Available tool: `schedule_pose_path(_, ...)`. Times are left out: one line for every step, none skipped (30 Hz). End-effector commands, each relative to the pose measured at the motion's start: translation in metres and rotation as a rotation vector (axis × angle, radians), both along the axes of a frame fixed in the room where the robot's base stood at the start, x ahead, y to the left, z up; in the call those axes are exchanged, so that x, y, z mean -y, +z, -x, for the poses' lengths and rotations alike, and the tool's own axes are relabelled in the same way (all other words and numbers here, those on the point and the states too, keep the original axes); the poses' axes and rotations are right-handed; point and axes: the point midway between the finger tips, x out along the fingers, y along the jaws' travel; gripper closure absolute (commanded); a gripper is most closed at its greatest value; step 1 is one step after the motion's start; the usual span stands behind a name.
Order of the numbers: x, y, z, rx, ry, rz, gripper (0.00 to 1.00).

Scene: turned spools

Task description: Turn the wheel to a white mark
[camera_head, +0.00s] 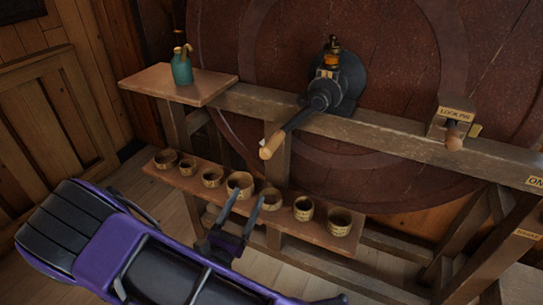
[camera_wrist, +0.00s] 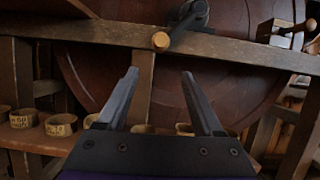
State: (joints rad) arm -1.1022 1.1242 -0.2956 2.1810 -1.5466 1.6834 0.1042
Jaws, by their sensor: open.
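The big reddish-brown wooden wheel (camera_head: 400,75) fills the back of the head view and also shows in the wrist view (camera_wrist: 215,75). A dark crank with a light wooden handle (camera_head: 272,146) is mounted at its hub, the handle pointing down-left; the handle end shows in the wrist view (camera_wrist: 161,41). A lock pin (camera_head: 454,136) with a wooden knob sits on the beam at right, under a label. I cannot make out a white mark on the wheel. My gripper (camera_head: 241,209) is open and empty, in front of the low shelf and below the handle, touching neither.
Several small labelled wooden cups (camera_head: 239,185) stand in a row on the low shelf (camera_head: 165,174). A teal bottle (camera_head: 182,67) stands on a small board (camera_head: 150,80) at left. A wooden beam (camera_head: 390,136) crosses before the wheel. Floor shows at lower left.

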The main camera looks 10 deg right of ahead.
Motion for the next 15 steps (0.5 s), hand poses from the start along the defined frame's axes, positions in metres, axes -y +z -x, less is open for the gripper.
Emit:
schedule_pose_path(0.0, -0.001, -0.001, 0.002, -0.004, 0.019, 0.32)
schedule_pose_path(0.001, 0.001, -0.002, 0.002, -0.007, 0.024, 0.32)
schedule_pose_path(0.003, 0.003, -0.005, 0.002, -0.009, 0.026, 0.32)
schedule_pose_path(0.005, 0.005, -0.007, 0.002, -0.009, 0.024, 0.32)
schedule_pose_path(0.007, 0.007, -0.011, 0.002, -0.009, 0.024, 0.32)
schedule_pose_path(0.011, 0.009, -0.015, 0.002, -0.01, 0.023, 0.32)
schedule_pose_path(0.014, 0.011, -0.019, 0.003, -0.011, 0.023, 0.32)
schedule_pose_path(0.018, 0.014, -0.024, 0.002, -0.011, 0.022, 0.32)
schedule_pose_path(0.022, 0.017, -0.031, 0.002, -0.01, 0.022, 0.32)
schedule_pose_path(0.026, 0.019, -0.036, 0.004, -0.01, 0.021, 0.32)
schedule_pose_path(0.029, 0.022, -0.041, 0.003, -0.01, 0.021, 0.32)
schedule_pose_path(0.034, 0.025, -0.047, 0.003, -0.011, 0.02, 0.32)
schedule_pose_path(0.037, 0.028, -0.053, 0.003, -0.009, 0.019, 0.32)
schedule_pose_path(0.041, 0.03, -0.058, 0.003, -0.01, 0.018, 0.32)
schedule_pose_path(0.046, 0.034, -0.064, 0.003, -0.009, 0.02, 0.32)
